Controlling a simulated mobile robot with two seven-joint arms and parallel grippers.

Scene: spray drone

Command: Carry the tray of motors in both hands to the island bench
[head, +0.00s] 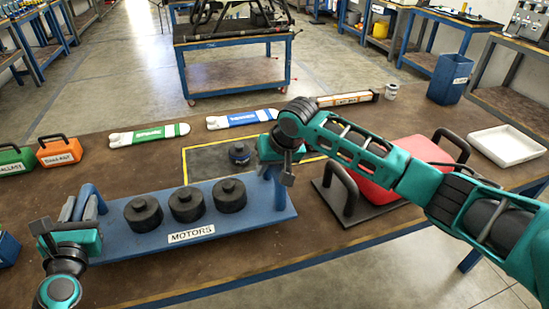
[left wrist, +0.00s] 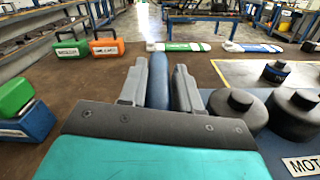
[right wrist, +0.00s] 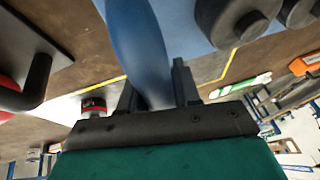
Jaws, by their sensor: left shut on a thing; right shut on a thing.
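The blue tray (head: 245,227) with a MOTORS label holds three black motors (head: 187,204) in a row. It is level over the brown workbench; I cannot tell whether it touches it. My left gripper (head: 82,208) is shut on the tray's left blue handle, which stands between the fingers in the left wrist view (left wrist: 158,85). My right gripper (head: 279,166) is shut on the right blue handle, seen between the fingers in the right wrist view (right wrist: 137,45). My right gripper partly hides that handle in the head view.
Behind the tray, a blue-and-black motor (head: 239,153) sits on a yellow-edged mat (head: 205,160). A red case (head: 395,165) on a black handled base is at right, a white tray (head: 507,146) beyond. A wheeled blue-framed bench (head: 235,72) stands across open floor (head: 115,60).

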